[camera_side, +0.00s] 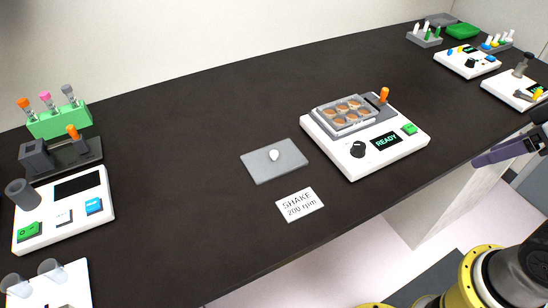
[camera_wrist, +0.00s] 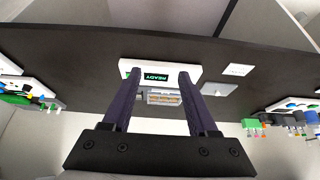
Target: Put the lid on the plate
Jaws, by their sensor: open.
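The lid (camera_side: 274,161) is a flat grey rectangle with a white knob, lying on the dark bench left of the shaker device. In the wrist view the lid (camera_wrist: 217,89) shows right of my fingers. The plate (camera_side: 347,113) has several wells with orange contents and sits uncovered on top of the white device (camera_side: 352,165), whose screen reads READY. The plate (camera_wrist: 163,97) also shows between my fingers in the wrist view, some way off. My gripper (camera_wrist: 161,82) is open and empty. In the side view my gripper (camera_side: 507,150) is at the right edge, partly cut off, well away from lid and plate.
A card reading "SHAKE 200 rpm" (camera_side: 300,205) lies in front of the lid. An orange-topped peg (camera_side: 384,95) stands up beside the plate. Another white device (camera_side: 62,215) and a green tube rack (camera_side: 60,122) are at the left. More devices (camera_side: 467,62) stand at the far right. The bench behind the lid is clear.

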